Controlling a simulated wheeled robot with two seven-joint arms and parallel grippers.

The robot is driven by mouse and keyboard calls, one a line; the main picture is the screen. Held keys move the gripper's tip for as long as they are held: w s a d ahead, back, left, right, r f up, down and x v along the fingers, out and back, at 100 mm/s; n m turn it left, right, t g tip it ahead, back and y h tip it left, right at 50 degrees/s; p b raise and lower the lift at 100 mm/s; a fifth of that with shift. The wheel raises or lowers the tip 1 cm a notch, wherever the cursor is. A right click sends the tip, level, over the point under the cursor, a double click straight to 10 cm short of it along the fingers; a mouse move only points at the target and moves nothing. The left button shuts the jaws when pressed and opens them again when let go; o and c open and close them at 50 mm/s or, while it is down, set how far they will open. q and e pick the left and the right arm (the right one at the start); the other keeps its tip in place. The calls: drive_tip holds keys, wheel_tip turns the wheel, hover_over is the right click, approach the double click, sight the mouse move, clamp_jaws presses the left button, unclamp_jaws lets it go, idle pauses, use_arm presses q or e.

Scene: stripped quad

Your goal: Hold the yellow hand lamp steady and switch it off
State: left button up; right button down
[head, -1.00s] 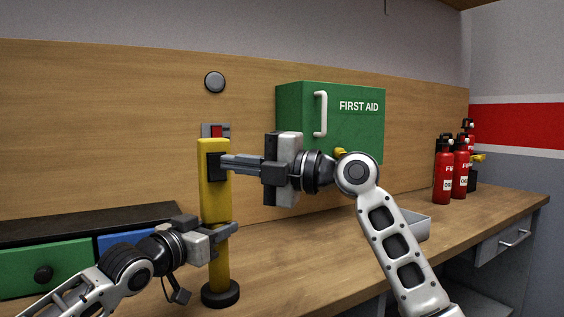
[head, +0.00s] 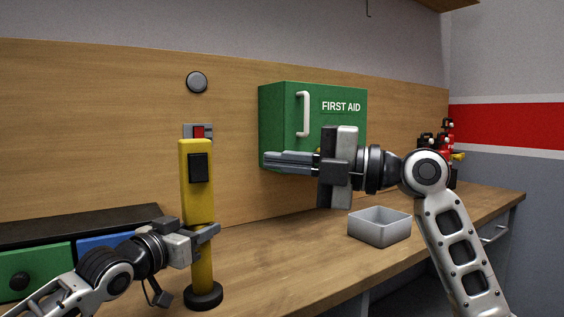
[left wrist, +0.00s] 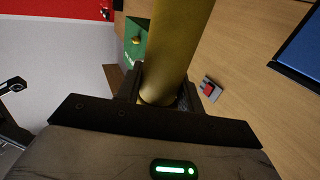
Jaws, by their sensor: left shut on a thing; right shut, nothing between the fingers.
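The yellow hand lamp (head: 196,205) stands upright on its round black base on the wooden bench, at the left of the head view. A black switch patch (head: 198,168) is on its upper body; I cannot tell its on or off state. My left gripper (head: 208,232) is shut around the lamp's lower, narrower stem. In the left wrist view the yellow stem (left wrist: 178,45) sits between its fingers. My right gripper (head: 268,161) is shut and empty, to the right of the lamp and apart from it, in front of the green cabinet.
The green first aid cabinet (head: 342,127) hangs on the wooden back panel. A grey open tray (head: 380,240) stands on the bench (head: 290,252). Red extinguishers (head: 445,150) are partly hidden behind my right arm. Green (head: 45,268) and blue drawers are at left. A red wall switch (head: 199,132) sits behind the lamp.

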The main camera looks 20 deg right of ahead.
use_arm(q)
drive_tip(key=o, duration=1.3)
drive_tip(key=shift+o, duration=0.2)
